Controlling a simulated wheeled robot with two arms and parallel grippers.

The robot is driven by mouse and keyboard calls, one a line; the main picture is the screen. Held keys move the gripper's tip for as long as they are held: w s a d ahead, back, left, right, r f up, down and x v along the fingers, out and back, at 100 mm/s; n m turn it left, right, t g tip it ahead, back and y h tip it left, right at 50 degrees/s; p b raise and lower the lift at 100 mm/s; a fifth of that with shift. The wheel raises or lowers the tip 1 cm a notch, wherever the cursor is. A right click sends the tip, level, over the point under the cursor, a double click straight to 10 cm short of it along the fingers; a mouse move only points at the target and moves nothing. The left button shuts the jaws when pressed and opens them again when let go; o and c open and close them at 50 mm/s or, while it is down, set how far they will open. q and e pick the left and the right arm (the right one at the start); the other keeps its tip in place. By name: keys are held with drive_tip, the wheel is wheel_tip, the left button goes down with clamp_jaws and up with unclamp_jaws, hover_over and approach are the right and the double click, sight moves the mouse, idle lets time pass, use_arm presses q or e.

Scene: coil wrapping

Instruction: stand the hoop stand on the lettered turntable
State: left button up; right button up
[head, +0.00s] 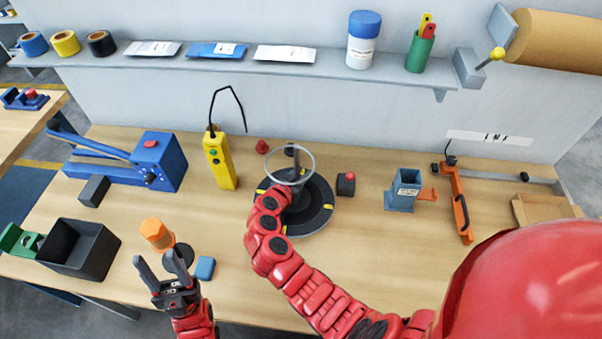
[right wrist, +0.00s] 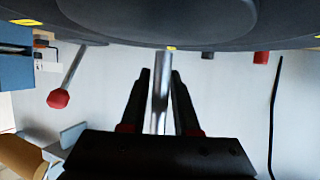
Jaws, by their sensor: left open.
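The hoop stand shows its pale hoop (head: 313,169) above the dark lettered turntable (head: 318,213) with yellow marks in the head view. Its silver post (right wrist: 160,112) shows in the right wrist view, where the turntable (right wrist: 290,22) fills the top edge. My right gripper (right wrist: 160,75) has its fingers close on both sides of the post and appears shut on it. The stand's base is not clear, and I cannot tell whether it touches the turntable. My left gripper (head: 157,258) is open and empty at the lower left, near the orange-topped object (head: 156,233).
A yellow pendant (head: 220,163) and blue press (head: 157,162) stand left of the turntable. A small black block with a red top (head: 346,184) is close on its right. A blue-grey holder (head: 404,190) and orange tool (head: 459,205) are farther right. The table front right of my arm is clear.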

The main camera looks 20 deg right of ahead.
drive_tip(key=shift+o, duration=1.1)
drive_tip(key=shift+a+r+p, duration=0.1)
drive_tip(key=shift+r+p, duration=0.15)
drive_tip(key=shift+p, duration=0.05)
drive_tip(key=b+v, duration=0.5)
drive_tip(key=v, duration=0.5)
drive_tip(key=shift+s+a+b, duration=0.2)
drive_tip(key=shift+s+b, duration=0.05)
drive_tip(key=shift+b, duration=0.1)
drive_tip(key=shift+s+a+r, duration=0.3)
drive_tip(key=shift+s+r, duration=0.1)
drive_tip(key=shift+s, duration=0.1)
